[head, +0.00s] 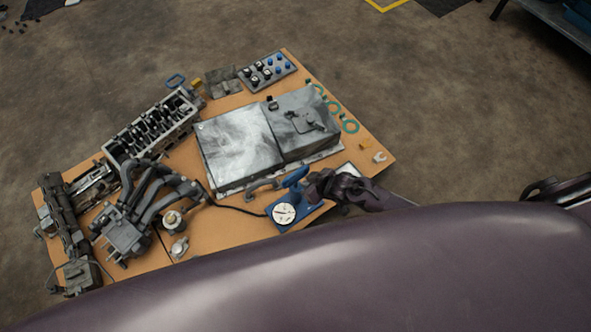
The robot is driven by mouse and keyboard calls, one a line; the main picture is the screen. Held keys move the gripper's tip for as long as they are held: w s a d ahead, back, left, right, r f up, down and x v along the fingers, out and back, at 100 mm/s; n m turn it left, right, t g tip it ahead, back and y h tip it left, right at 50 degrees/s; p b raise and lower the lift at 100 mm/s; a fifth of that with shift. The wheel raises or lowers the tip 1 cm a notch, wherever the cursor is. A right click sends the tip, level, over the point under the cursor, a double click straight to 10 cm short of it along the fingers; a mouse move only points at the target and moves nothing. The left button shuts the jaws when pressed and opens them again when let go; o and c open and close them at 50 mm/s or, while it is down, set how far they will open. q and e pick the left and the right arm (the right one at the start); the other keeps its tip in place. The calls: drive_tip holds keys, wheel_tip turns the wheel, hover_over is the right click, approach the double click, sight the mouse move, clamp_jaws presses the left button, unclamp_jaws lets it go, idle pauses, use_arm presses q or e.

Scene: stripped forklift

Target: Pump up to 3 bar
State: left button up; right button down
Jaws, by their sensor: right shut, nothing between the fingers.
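A blue pump with a round white gauge (284,213) stands near the front edge of the wooden board. The gauge's reading is too small to tell. The pump's blue lever (296,177) rises behind the gauge, tilted up to the right. A dark hose (238,209) runs left from the pump toward the metal parts. My right gripper (314,184) is shut and empty, just right of the lever; I cannot tell whether it touches it. My left gripper is not in view. My purple body hides the front of the scene.
A large grey metal box (238,145) fills the board's middle. An engine block (152,128) and a manifold (135,225) crowd the left.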

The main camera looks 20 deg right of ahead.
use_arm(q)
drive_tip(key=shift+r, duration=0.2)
use_arm(e)
drive_tip(key=shift+s+d+r, duration=0.1)
drive_tip(key=shift+r, duration=0.05)
